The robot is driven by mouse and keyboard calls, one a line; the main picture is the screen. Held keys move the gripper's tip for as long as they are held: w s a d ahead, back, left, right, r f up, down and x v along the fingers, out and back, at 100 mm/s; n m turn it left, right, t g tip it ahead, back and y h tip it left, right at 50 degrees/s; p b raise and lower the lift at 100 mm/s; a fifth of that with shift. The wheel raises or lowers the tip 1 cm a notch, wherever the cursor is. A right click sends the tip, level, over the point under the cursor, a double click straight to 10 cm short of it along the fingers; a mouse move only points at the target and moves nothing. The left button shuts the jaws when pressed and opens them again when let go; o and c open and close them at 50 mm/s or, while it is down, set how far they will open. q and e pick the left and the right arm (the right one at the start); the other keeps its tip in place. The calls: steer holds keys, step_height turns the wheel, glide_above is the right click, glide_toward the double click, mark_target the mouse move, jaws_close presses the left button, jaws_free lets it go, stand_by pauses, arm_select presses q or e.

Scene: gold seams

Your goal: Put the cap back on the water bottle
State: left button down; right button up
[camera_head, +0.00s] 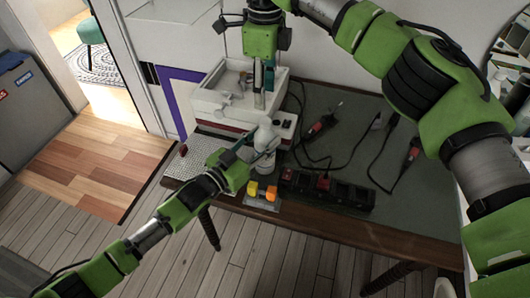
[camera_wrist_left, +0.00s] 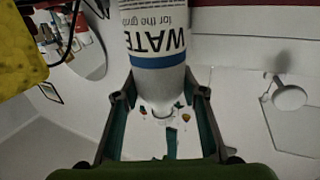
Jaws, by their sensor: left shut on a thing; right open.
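The white water bottle (camera_head: 265,135) stands at the table's front, before a white machine. My left gripper (camera_head: 264,151) reaches in from the lower left and is shut on the bottle. In the left wrist view its fingers (camera_wrist_left: 158,105) flank the bottle's narrowing end. My right gripper (camera_head: 264,92) hangs open above and behind the bottle, over the machine. I cannot make out the cap in either view.
The white machine (camera_head: 215,103) is close behind the bottle. Yellow and orange blocks (camera_head: 262,191) sit at the table's front edge. A dark power strip (camera_head: 335,192) and cabled tools (camera_head: 322,125) lie to the right. The far right of the grey tabletop (camera_head: 420,205) is clear.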

steer(key=shift+r, duration=1.8)
arm_select(q)
steer(key=c, duration=1.2)
jaws_free()
steer(key=v, duration=1.2)
steer(key=shift+a+f, duration=0.1)
arm_select(e)
steer(key=shift+s+f, duration=0.1)
